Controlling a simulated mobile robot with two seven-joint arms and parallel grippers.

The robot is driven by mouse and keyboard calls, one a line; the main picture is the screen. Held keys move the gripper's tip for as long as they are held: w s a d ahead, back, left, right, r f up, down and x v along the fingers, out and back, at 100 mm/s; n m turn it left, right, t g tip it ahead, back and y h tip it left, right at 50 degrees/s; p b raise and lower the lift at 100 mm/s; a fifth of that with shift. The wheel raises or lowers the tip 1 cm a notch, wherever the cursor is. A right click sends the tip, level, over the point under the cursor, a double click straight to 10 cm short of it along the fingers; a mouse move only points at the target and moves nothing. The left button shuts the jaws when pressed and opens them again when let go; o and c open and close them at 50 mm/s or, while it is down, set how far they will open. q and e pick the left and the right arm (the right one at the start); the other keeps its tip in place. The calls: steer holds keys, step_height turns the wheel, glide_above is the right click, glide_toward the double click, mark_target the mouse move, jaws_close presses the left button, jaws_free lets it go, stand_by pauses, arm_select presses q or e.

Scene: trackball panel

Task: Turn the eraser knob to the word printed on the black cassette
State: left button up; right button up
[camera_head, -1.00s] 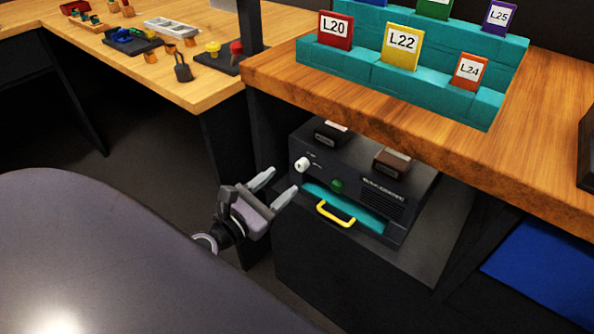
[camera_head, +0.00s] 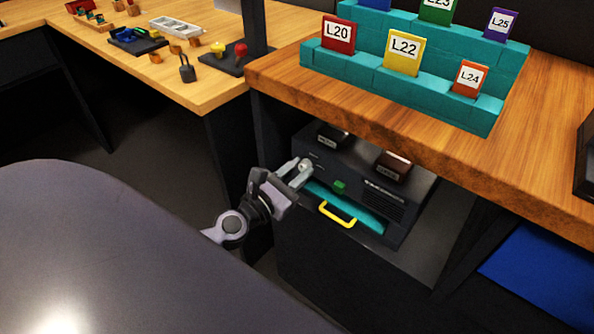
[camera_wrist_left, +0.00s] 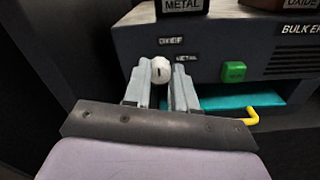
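The bulk eraser (camera_head: 375,199) is a dark box on a shelf under the wooden table. Its white round eraser knob (camera_wrist_left: 160,70) carries a short dark mark that looks about upright. The word OXIDE (camera_wrist_left: 171,41) is printed above the knob, and METAL (camera_wrist_left: 187,58) to its upper right. The black cassette (camera_wrist_left: 182,6) on top of the eraser reads METAL; it also shows in the head view (camera_head: 333,136). A brown cassette (camera_head: 393,167) beside it reads OXIDE. My left gripper (camera_wrist_left: 161,74) has its fingers closed in on both sides of the knob. My right gripper is out of view.
A green button (camera_wrist_left: 233,72) and a teal drawer with a yellow handle (camera_head: 337,214) lie right of and below the knob. The wooden table edge (camera_head: 400,143) overhangs the eraser. A teal rack (camera_head: 440,95) with labelled cards stands on the table.

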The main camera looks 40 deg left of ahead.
arm_select(q)
jaws_close()
steer(key=shift+m, duration=0.3)
steer(key=m+p, duration=0.1)
steer(key=m, duration=0.3)
steer(key=m+p, duration=0.1)
steer(key=m, duration=0.3)
steer(key=shift+d+m, duration=0.1)
steer(key=shift+m, duration=0.3)
steer(key=m+p, duration=0.1)
steer(key=m, duration=0.3)
steer(key=shift+m+p, duration=0.3)
steer(key=shift+p, duration=0.05)
steer(key=m+p, duration=0.1)
steer(key=m, duration=0.1)
steer(key=m+p, duration=0.1)
steer(key=m, duration=0.1)
steer(key=shift+f+m, duration=0.2)
steer(key=shift+m, duration=0.2)
